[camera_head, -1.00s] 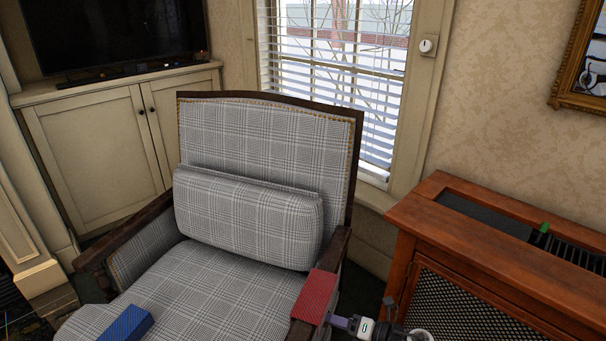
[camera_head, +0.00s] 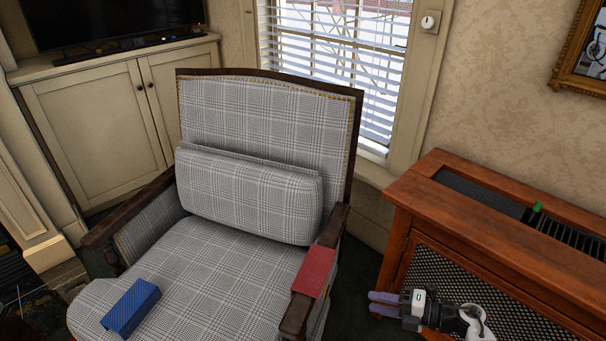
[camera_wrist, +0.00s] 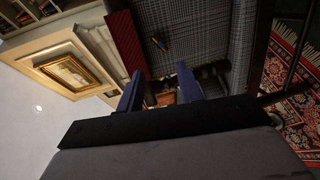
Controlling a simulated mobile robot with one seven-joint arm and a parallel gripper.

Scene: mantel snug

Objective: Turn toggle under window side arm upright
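The plaid armchair (camera_head: 235,115) has a window-side arm on the right, with a red block (camera_head: 317,271) on it. The red block also shows in the wrist view (camera_wrist: 123,40).
A wooden cabinet with a mesh front (camera_head: 425,215) stands close behind my gripper on the right. A blue block (camera_head: 130,307) lies on the chair seat. The window (camera_head: 345,55) is behind the chair. A narrow floor gap (camera_head: 350,290) separates chair and cabinet.

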